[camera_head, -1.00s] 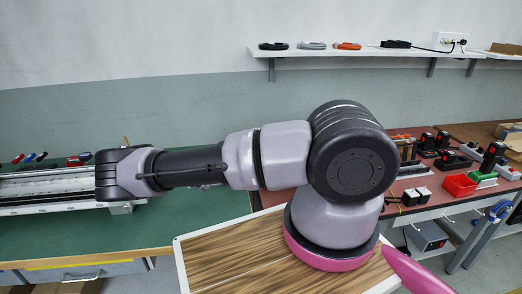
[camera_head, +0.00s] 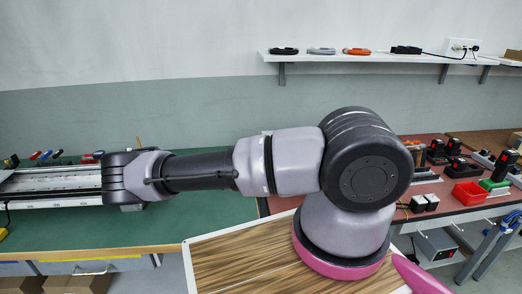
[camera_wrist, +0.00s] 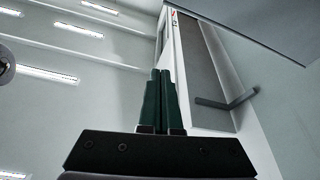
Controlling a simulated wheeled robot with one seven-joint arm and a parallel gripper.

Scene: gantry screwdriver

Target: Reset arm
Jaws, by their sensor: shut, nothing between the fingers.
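My gripper (camera_wrist: 160,82) shows in the wrist view with its two dark green fingers together and nothing between them. It points up toward a pale wall and ceiling. In the head view my arm stretches from its base at the lower right toward the left, over the green workbench (camera_head: 215,213); my gripper is hidden there behind the arm.
A white and silver rail (camera_head: 50,187) lies on the green bench at the left, close to my arm's far end. A red-brown bench (camera_head: 440,190) at the right bears a red bin (camera_head: 468,193) and black devices. A wall shelf (camera_head: 390,54) holds several tools.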

